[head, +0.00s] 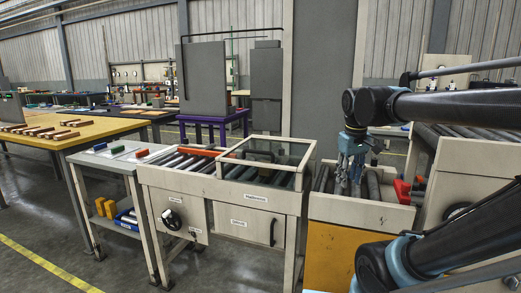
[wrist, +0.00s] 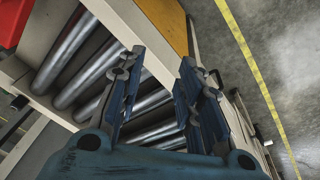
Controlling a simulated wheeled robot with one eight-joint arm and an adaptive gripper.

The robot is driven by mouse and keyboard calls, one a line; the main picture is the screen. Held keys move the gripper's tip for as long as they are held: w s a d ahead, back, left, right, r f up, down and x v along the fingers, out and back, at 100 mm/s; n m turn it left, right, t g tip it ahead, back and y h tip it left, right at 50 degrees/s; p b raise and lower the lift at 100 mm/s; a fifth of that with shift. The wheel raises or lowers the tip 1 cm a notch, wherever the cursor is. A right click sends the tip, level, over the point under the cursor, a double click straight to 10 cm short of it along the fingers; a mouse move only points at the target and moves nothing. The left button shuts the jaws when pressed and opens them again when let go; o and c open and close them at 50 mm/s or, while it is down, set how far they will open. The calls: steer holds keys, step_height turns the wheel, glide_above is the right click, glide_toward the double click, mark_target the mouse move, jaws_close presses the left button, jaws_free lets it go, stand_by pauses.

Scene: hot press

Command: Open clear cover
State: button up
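The clear cover (head: 272,151) is a see-through panel in a cream frame. It lies over the right part of the roller station (head: 220,188) in the head view, and a dark object shows beneath it. My gripper (head: 350,180) is to the right of the cover, above the neighbouring roller section, apart from the cover. In the wrist view my gripper (wrist: 160,72) has its two blue fingers spread apart with rollers and a cream rail behind them. Nothing is held between them. The cover cannot be made out in the wrist view.
A red block (head: 403,191) lies on the rollers right of my gripper. An orange-red bar (head: 200,151) lies left of the cover. A grey side table (head: 110,157) and a yellow-topped table (head: 60,132) stand at left. The floor (head: 50,220) in front is clear.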

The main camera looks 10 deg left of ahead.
steer(key=w+a+r+n, duration=0.3)
steer(key=w+a+r, duration=0.1)
steer(key=a+r, duration=0.25)
steer(key=w+a+r+n, duration=0.2)
steer(key=w+a+r, duration=0.1)
steer(key=a+r, duration=0.4)
step_height(320, 180, up, 7)
steer(key=n, duration=0.6)
glide_above(270, 154)
steer(key=s+a, duration=0.2)
steer(key=a, duration=0.4)
steer(key=w+f, duration=0.1)
steer(key=f, duration=0.4)
steer(key=w+f, duration=0.1)
steer(key=f, duration=0.5)
steer(key=w+d+f, duration=0.1)
steer(key=f, duration=0.4)
steer(key=shift+f, duration=0.15)
jaws_close()
